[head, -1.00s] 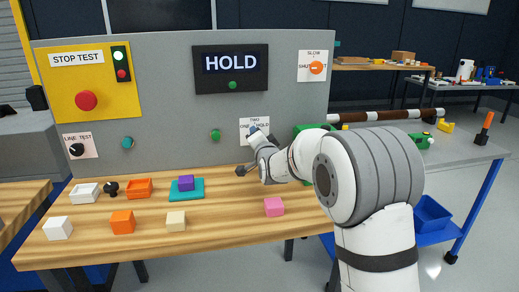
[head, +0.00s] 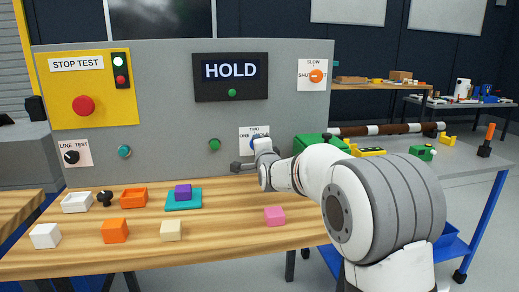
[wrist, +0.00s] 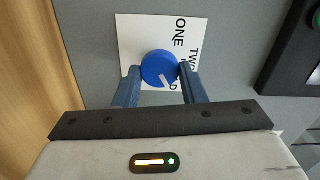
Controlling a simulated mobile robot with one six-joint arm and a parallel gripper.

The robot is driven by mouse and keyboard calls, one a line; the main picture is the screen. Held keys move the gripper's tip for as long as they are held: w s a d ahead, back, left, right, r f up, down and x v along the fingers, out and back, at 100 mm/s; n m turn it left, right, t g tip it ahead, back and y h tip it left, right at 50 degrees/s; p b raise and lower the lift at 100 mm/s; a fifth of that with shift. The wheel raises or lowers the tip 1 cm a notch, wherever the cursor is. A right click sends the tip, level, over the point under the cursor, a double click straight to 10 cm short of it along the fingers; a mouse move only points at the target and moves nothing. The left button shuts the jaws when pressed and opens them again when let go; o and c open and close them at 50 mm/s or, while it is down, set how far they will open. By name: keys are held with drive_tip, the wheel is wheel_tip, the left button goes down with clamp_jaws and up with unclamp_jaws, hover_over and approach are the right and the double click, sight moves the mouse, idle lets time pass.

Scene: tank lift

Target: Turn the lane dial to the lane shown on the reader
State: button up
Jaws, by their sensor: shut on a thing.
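The reader (head: 231,72) on the grey panel shows HOLD in white letters. The lane dial (wrist: 159,67) is a round blue knob on a white plate (wrist: 136,32) marked ONE, TWO and HOLD. In the wrist view, its white mark points down and slightly right, towards the HOLD side. HOLD is partly covered by a finger. My gripper (wrist: 159,72) is shut on the dial, one finger on each side. In the head view, my wrist hides the lower part of the plate (head: 246,131), and only a little blue of the dial shows.
The bench below holds several blocks, including a pink one (head: 274,215) near my arm, and an orange tray (head: 133,197). A green button (head: 214,144) sits left of the dial plate. An orange knob (head: 316,76) is above right.

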drive_tip(key=shift+d+r, duration=0.1)
drive_tip(key=o, duration=1)
drive_tip(key=v, duration=0.7)
drive_tip(key=shift+s+p, duration=0.35)
drive_tip(key=shift+p, duration=0.05)
drive_tip(key=shift+d, duration=0.1)
